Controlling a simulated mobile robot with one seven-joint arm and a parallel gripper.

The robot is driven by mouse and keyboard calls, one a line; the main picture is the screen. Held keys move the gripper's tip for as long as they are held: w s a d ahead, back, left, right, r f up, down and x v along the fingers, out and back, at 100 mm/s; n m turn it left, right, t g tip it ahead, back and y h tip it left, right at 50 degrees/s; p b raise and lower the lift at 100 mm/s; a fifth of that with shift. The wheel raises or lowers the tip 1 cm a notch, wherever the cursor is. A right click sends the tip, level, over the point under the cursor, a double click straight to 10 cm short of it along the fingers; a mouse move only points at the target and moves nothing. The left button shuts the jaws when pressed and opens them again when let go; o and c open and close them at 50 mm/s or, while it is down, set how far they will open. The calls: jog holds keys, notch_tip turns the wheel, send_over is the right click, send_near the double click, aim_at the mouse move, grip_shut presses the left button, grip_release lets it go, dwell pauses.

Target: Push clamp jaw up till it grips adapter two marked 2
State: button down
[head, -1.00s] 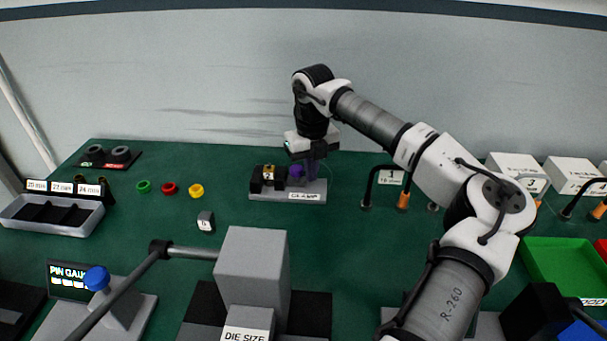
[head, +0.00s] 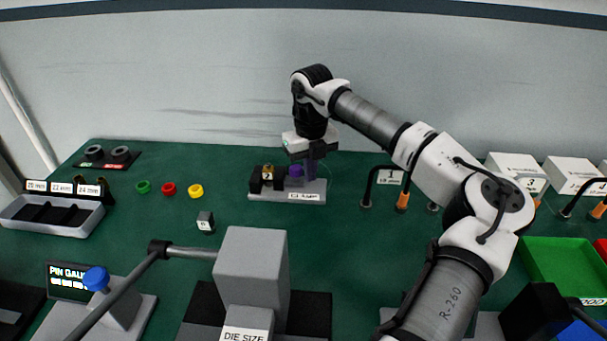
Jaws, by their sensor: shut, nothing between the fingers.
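The clamp (head: 288,196) is a grey base plate at the back middle of the green bench, with a label on its front edge. Black jaw blocks (head: 256,183) stand on its left part. The brass adapter marked 2 (head: 267,172) sits between the black blocks; whether they touch it is too small to tell. A purple piece (head: 296,172) stands on the plate right of the adapter. My gripper (head: 311,172) points down, shut and empty, at the right of the purple piece. Any contact between them cannot be made out.
A grey die-size block (head: 252,265) stands at the front middle. A black bent post (head: 368,190) rises to the right. White boxes (head: 517,170) stand at the back right.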

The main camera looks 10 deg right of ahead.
jog(key=shift+d, duration=0.25)
jog(key=shift+s+d+r, duration=0.1)
jog(key=shift+d+r, duration=0.05)
notch_tip(320, 180, up, 8)
jog(key=p, duration=0.4)
jog(key=shift+p, duration=0.4)
jog(key=shift+d+f, duration=0.1)
jog(key=shift+f, duration=0.1)
dwell(0.4)
